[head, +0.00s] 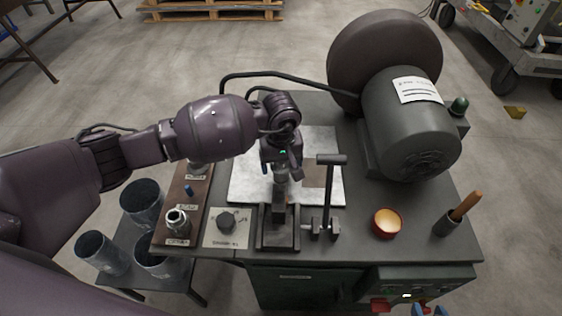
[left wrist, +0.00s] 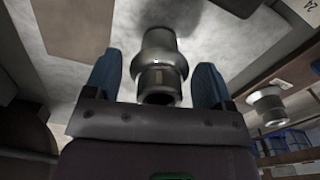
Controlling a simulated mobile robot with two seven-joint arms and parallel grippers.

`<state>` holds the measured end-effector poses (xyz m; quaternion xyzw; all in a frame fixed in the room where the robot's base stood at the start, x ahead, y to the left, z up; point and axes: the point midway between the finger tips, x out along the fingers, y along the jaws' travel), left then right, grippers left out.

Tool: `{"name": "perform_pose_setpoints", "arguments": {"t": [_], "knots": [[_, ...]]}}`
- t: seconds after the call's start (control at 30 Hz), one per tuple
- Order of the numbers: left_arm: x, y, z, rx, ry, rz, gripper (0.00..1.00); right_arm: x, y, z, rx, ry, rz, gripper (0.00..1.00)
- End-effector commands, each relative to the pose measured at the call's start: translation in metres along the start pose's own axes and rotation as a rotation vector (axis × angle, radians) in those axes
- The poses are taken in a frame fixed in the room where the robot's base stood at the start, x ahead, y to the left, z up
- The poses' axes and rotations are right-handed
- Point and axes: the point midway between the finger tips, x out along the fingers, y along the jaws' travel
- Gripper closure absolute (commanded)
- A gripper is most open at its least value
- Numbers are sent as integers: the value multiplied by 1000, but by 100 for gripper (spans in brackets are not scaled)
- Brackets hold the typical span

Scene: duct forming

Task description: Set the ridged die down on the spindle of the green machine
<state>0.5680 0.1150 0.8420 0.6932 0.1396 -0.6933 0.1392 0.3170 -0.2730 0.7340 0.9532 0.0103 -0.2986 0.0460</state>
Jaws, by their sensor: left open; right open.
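A grey metal die with a rounded raised band (left wrist: 158,62) stands between the blue fingers of my left gripper (left wrist: 157,80) in the left wrist view, with gaps at both sides. In the head view my left gripper (head: 281,172) is open, pointing down over the dark spindle housing (head: 278,232) of the green machine (head: 300,285). The die (head: 282,176) shows there only in part. The gripper hides the spindle tip, so I cannot tell how the die seats. My right gripper (head: 428,310) shows only its blue fingertips at the bottom edge, open.
A black T-handled lever (head: 328,195) stands close right of the spindle.

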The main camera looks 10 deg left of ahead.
Motion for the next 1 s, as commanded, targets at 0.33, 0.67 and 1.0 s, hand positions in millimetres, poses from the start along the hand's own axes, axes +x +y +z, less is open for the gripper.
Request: {"name": "perform_pose_setpoints", "arguments": {"t": [0.33,0.67,1.0], "knots": [[-30,0,-1,2,5,1,23,-2,1,-8,-4,10,0,57],[-88,0,-1,2,4,1,23,-2,2,-6,-6,5,1,57],[-109,0,0,0,1,1,23,-3,2,-4,-5,0,1,57]]}}
